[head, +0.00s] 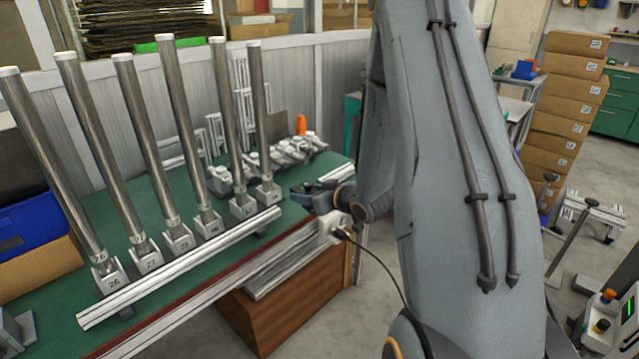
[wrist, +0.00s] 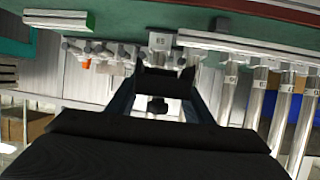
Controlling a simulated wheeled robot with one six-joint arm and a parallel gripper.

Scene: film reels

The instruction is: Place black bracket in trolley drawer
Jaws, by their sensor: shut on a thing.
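My gripper (head: 306,193) is at the right end of the green workbench (head: 95,212), beside the last numbered post. In the wrist view my gripper (wrist: 163,72) is shut on a dark piece, which looks like the black bracket (wrist: 165,84). Its full shape is hard to make out against the dark jaws. In the head view the held piece is too small and dark to tell from the jaws. I cannot pick out a trolley drawer in either view; my arm hides much of the middle of the head view.
Several tall metal posts (head: 181,130) stand in numbered bases along the bench. A long aluminium rail (head: 185,265) lies in front of them. Small metal fittings (head: 285,155) sit behind.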

